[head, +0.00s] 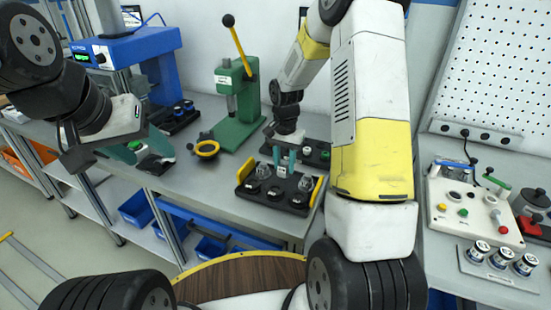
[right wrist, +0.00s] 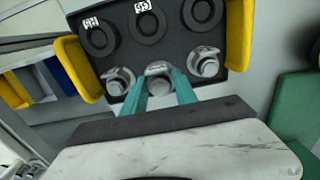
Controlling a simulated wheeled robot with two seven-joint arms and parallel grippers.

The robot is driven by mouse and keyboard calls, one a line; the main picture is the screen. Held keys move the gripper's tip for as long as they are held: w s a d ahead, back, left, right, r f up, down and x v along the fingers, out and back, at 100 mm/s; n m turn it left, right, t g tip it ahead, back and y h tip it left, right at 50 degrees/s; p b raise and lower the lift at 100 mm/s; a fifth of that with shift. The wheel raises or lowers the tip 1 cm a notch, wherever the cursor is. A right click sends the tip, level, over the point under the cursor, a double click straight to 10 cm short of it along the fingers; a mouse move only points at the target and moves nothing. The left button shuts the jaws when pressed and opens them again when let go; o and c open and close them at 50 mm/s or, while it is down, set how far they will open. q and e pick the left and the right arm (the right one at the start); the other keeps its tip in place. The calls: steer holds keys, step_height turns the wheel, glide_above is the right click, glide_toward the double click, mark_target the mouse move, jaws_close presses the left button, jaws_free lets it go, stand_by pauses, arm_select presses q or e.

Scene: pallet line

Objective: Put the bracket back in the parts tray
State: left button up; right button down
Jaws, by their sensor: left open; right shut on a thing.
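The parts tray (head: 268,204) is a black tray with yellow end handles on the bench. It also shows in the right wrist view (right wrist: 172,42). My right gripper (head: 283,168) points down over the tray's back row. It is shut on a grey metal bracket (right wrist: 158,69), between two similar brackets (right wrist: 118,81) (right wrist: 204,64) in that row. I cannot tell whether the held bracket touches the tray floor. My left gripper (head: 145,158) is open and empty, over the bench's front edge at left.
Black round parts (right wrist: 147,24) fill the tray's other row. A control box (head: 475,212) stands at right. Bare bench lies left of the tray.

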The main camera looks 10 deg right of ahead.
steer(key=shift+f, duration=1.5)
steer(key=c, duration=1)
jaws_free()
steer(key=shift+f, duration=0.15)
steer(key=shift+o, duration=0.2)
